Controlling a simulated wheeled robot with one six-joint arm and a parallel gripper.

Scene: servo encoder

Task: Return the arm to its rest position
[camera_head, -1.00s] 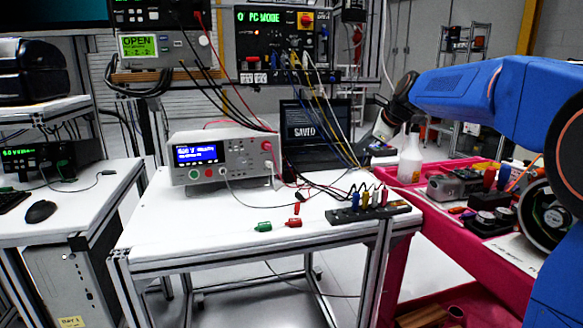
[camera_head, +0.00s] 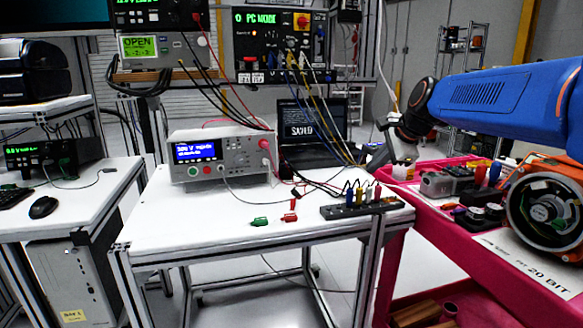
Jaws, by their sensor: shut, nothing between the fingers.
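My blue arm (camera_head: 500,95) reaches in from the right edge, nearly level above the pink cart. Its dark wrist (camera_head: 415,122) bends down at the left end. My gripper (camera_head: 378,156) is small and partly lost against the background, between the laptop and the cart's far end. It looks shut, with nothing seen in it. It appears clear of the white table's top.
The pink cart (camera_head: 425,235) carries tools, parts and an orange-rimmed motor (camera_head: 548,212) below the arm. Cables hang behind.

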